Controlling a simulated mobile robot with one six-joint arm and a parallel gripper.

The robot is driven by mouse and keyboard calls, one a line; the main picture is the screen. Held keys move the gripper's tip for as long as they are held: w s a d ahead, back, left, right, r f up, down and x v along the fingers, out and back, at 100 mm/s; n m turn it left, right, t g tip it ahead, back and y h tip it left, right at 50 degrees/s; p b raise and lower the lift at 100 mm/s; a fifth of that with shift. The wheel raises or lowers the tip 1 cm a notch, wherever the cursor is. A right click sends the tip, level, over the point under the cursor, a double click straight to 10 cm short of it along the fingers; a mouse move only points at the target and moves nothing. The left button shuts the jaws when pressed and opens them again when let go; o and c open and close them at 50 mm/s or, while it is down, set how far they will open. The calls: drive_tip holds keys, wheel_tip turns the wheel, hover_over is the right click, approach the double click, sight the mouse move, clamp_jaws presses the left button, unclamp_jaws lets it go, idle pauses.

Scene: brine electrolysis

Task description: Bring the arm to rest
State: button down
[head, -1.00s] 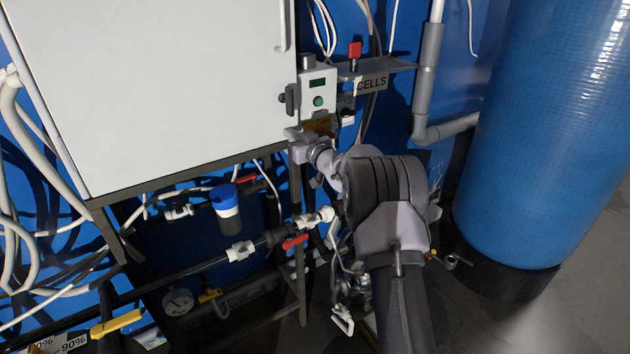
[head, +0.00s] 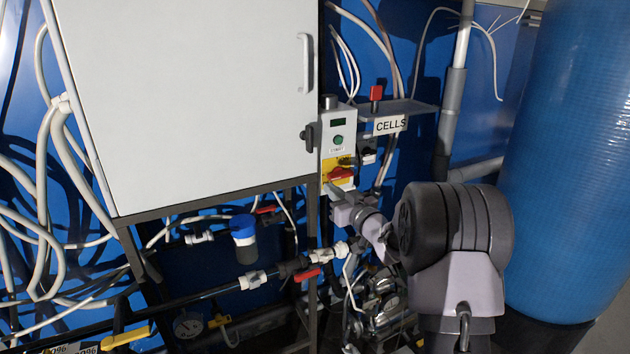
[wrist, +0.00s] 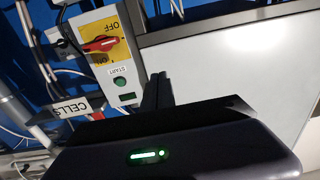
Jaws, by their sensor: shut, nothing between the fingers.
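My arm reaches from the lower right of the head view toward the control box. My gripper (head: 334,190) is just below the red rotary switch (head: 341,173) on its yellow plate. In the wrist view my gripper (wrist: 158,88) shows its dark fingers together with nothing between them. OFF and ON lettering shows on the yellow plate. Whether the fingers touch the box is hard to tell.
The control box (head: 338,135) has a green START button (wrist: 121,82). A large white cabinet (head: 190,100) is left of it. A shelf labelled CELLS (head: 391,125) and a blue tank (head: 575,170) are to the right. Pipes with a red-handled valve (head: 307,275) run below.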

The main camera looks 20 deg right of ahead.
drive_tip(key=s+a+r+m+g+h, duration=0.25)
drive_tip(key=s+r+m+h, duration=0.25)
drive_tip(key=s+r, duration=0.45)
drive_tip(key=s+a+f+g+y, duration=0.1)
drive_tip(key=s+a+f+g, duration=0.2)
drive_tip(key=s, duration=0.9)
drive_tip(key=s+a+f+m+g+y, duration=0.1)
drive_tip(key=s+a+f+g, duration=0.2)
drive_tip(key=s+a, duration=0.4)
drive_tip(key=s+a+f+g+y, duration=0.1)
drive_tip(key=s+a+f+g, duration=0.2)
drive_tip(key=s, duration=1.4)
drive_tip(key=shift+s+a+f+m+y+b, duration=0.3)
drive_tip(key=shift+a+f+b, duration=0.1)
drive_tip(key=shift+a, duration=0.55)
